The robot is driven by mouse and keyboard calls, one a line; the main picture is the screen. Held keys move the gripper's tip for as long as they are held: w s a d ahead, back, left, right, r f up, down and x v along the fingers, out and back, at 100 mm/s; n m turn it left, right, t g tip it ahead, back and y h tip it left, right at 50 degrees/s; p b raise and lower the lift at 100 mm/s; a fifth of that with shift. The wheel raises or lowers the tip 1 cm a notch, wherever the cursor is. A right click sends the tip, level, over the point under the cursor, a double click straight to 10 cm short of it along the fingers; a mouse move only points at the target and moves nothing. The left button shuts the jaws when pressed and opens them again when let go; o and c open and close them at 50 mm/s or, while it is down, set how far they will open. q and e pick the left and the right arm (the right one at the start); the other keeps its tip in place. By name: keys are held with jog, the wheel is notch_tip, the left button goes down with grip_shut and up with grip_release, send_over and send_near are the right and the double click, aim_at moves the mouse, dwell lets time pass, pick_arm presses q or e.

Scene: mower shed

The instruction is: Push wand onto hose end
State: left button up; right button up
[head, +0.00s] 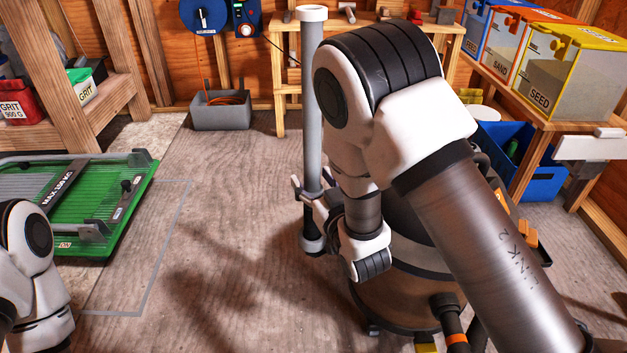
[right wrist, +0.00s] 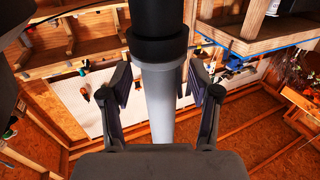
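The wand (head: 312,90) is a grey upright tube with a white top rim and a black lower end. It stands left of the drum-shaped vacuum (head: 400,285). My right gripper (head: 312,196) is around its lower part, one finger on each side. In the right wrist view, the grey tube (right wrist: 160,100) and its black collar show between the open fingers (right wrist: 160,85), with gaps beside the tube. I cannot pick out the hose end for certain; my right arm hides part of the vacuum. Only a piece of my left arm shows at lower left; its gripper is out of view.
A green platform (head: 70,200) lies on the floor at left. A grey bin (head: 220,112) stands at the back wall beside a wooden bench (head: 380,30). A blue crate (head: 525,160) and a shelf with seed bins (head: 565,70) are at right. The middle floor is clear.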

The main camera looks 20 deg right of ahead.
jog(key=shift+s, duration=0.1)
jog(key=s, duration=0.7)
jog(key=shift+s+d, duration=0.15)
jog(key=shift+d, duration=0.25)
